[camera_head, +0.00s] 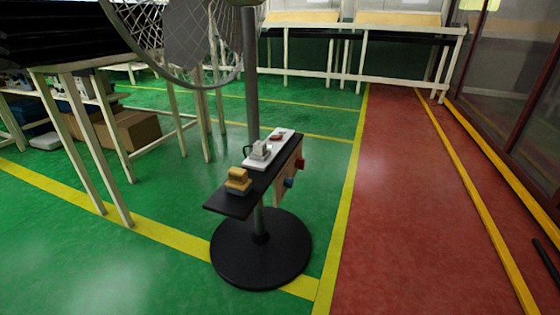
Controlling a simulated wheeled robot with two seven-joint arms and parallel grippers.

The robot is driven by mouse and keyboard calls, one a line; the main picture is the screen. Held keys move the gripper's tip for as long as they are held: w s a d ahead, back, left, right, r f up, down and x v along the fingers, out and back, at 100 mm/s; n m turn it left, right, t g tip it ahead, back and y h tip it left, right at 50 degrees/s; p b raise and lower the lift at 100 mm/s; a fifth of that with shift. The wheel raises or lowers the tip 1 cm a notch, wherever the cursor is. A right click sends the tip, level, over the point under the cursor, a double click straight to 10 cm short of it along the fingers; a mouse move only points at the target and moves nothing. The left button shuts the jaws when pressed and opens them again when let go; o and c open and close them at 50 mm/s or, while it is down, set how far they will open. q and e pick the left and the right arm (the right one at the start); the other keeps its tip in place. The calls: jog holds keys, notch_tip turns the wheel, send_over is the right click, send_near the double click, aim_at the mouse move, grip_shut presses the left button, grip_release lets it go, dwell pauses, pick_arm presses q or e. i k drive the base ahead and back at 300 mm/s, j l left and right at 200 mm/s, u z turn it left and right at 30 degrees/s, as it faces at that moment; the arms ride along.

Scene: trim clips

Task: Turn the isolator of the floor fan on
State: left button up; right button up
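The floor fan stands ahead of me, with its wire cage (205,40) cut off by the top edge, a grey pole (250,75) and a round black base (262,262). A black shelf (232,205) is fixed to the pole. On it are a yellow and grey block (238,182), a white plate (256,166) with a grey-white switch-like part (260,150), and a small red-brown part (276,137). A blue knob (289,183) and a red knob (301,164) stick out of the shelf's right side. I cannot tell which part is the isolator or its setting. Neither gripper is in view.
A dark-topped table (118,185) with pale legs stands at left, with a cardboard box (135,130) behind. White-framed benches (365,50) stand at the back. The red walkway (410,200) at right is largely clear, beside a glazed wall (515,80).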

aim_at(299, 163)
jog(key=i+l+u, duration=0.2)
jog(key=l, duration=0.35)
jog(key=i+l+u, duration=0.25)
jog(key=l, duration=0.3)
jog(key=l+u, duration=0.2)
jog(key=l, duration=0.35)
jog(key=l+u, duration=0.25)
jog(key=l, duration=0.35)
